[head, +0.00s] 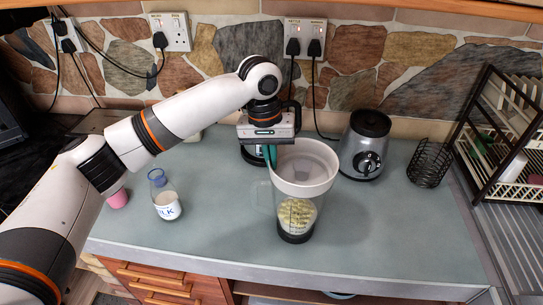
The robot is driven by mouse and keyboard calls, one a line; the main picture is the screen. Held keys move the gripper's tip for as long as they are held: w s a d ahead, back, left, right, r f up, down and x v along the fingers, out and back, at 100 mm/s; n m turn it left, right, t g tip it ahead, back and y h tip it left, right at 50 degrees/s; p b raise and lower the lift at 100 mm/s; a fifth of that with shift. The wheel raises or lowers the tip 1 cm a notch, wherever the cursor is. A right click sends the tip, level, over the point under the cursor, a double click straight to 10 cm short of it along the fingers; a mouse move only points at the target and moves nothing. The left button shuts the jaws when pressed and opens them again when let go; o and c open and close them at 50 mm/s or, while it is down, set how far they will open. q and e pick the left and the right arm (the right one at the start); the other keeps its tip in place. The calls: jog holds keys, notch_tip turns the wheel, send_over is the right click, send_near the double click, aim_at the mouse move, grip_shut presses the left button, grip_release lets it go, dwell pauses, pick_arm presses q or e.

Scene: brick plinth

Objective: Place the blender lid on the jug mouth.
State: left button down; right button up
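The blender jug (296,214) stands upright on the counter, clear-walled, with a dark bottom, a handle on its left and pale yellow pieces inside. A white, round, wide-rimmed piece that looks like the blender lid (318,184) is over the jug's top and hides the mouth. I cannot tell whether it rests on the jug or hangs just above it. My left gripper (270,156) comes down at the lid's left rim, and its teal fingertips appear closed on that rim. My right gripper is not in view.
The blender base (362,161) stands behind right of the jug, beside a black wire basket (428,165) and a dish rack (495,140). A milk bottle (165,198) and pink cup (117,199) are left. A dark kettle is partly hidden behind my gripper. The counter's front right (400,235) is clear.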

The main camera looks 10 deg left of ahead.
pick_arm(q)
jog(key=shift+a+f, duration=0.1)
jog(key=shift+f, duration=0.25)
jog(key=c, duration=1.6)
grip_release()
jog(key=shift+c, duration=0.2)
jog(key=shift+r, duration=0.3)
notch_tip(320, 180, up, 11)
jog(key=a+b, duration=0.1)
jog(key=b, duration=0.2)
jog(key=shift+r, duration=0.2)
jog(key=shift+a+f, duration=0.1)
